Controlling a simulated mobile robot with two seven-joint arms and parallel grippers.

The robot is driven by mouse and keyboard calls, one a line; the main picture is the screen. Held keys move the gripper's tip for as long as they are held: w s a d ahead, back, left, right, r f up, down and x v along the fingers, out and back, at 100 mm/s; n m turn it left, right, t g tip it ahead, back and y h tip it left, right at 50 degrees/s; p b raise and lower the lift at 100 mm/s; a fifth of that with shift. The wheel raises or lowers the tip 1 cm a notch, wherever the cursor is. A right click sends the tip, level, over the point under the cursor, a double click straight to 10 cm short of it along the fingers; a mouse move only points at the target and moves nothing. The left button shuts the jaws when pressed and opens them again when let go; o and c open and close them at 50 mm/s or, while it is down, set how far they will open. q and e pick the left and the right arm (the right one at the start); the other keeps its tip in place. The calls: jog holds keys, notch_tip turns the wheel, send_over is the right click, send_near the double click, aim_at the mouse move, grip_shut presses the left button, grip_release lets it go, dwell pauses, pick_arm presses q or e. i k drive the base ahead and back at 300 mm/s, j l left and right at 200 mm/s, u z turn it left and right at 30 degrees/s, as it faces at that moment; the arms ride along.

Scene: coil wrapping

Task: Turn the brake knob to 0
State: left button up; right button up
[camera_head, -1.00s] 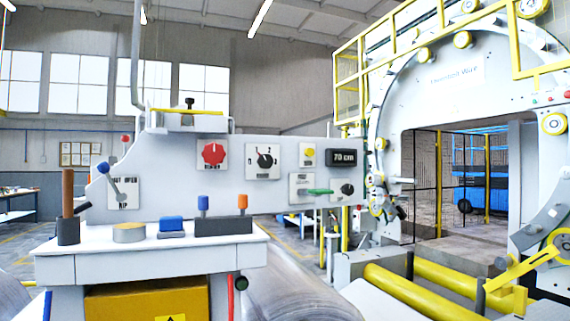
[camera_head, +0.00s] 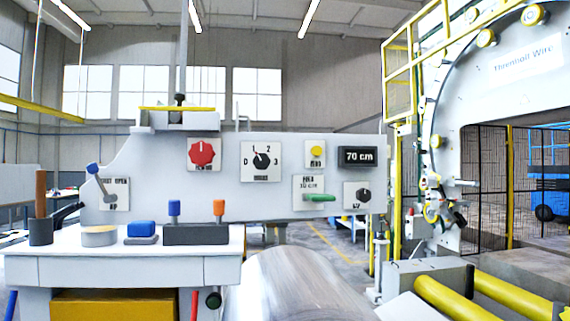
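The dial knob (camera_head: 262,160) is a black round knob on a white plate marked 0, 1, 2 and 3, in the middle of the grey control panel (camera_head: 240,205). Its pointer seems to lean up and left, near the 1; the small label under it is too blurred to read surely. Neither of my grippers shows in the head view, and nothing touches the knob.
A white bench (camera_head: 120,268) stands front left. A large roll (camera_head: 300,285) lies below; the ring machine (camera_head: 470,90) stands right.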

aim_at(261, 162)
jog(key=i+l, duration=0.15)
jog(key=l, duration=0.2)
jog(key=i+l, duration=0.1)
jog(key=l, duration=0.25)
jog(key=i+l, duration=0.15)
jog(key=l, duration=0.15)
jog(key=i+l, duration=0.1)
jog(key=l, duration=0.25)
